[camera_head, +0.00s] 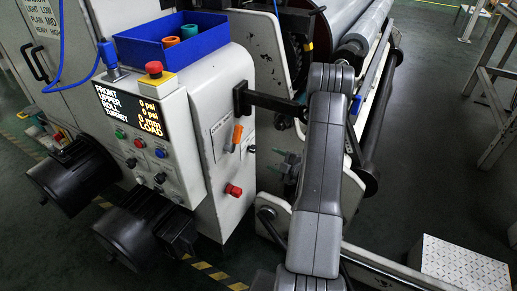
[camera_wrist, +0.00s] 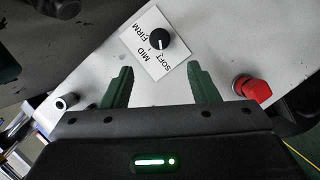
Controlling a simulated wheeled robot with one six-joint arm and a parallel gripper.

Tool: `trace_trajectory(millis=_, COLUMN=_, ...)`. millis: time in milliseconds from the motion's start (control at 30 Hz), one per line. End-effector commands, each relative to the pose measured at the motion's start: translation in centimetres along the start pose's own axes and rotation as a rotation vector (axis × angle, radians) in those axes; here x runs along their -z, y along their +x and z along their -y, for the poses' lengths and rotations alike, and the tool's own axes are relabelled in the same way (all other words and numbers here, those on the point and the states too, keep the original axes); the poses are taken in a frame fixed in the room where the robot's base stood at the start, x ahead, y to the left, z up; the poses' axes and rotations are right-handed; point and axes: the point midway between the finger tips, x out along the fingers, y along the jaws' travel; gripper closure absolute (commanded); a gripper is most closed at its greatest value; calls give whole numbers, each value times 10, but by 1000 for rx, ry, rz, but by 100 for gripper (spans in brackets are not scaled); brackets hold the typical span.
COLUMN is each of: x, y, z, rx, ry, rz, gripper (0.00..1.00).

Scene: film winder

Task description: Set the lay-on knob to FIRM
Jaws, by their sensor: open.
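The lay-on knob (camera_wrist: 160,39) is a small round black knob on a white label plate (camera_wrist: 172,58) in the wrist view. The plate reads SOFT, MID and FIRM. A white mark shows on the knob, but I cannot tell surely which word it points to. My gripper (camera_wrist: 160,69) is open and empty. Its two green fingers are spread to either side of the plate's lower part, with the knob beyond their tips, between their lines. In the head view my gripper (camera_head: 288,164) is beside the white cabinet's right side. I cannot make out the knob clearly there.
The white control cabinet (camera_head: 213,118) carries a display, buttons and a blue bin (camera_head: 171,41). A black bracket (camera_head: 268,102) juts out above my gripper.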

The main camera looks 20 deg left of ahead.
Motion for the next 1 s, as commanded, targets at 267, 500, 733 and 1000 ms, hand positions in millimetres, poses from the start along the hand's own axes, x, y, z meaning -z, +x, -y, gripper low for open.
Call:
trace_trajectory(millis=267, x=1, y=62, z=1, rx=2, ry=-3, rz=-3, gripper=46)
trace_trajectory(millis=500, x=0, y=101, z=0, rx=0, ry=0, rz=0, gripper=46)
trace_trajectory(millis=733, x=0, y=115, z=0, rx=0, ry=1, rz=2, gripper=46)
trace_trajectory(millis=1000, x=0, y=115, z=0, rx=0, ry=1, rz=3, gripper=50)
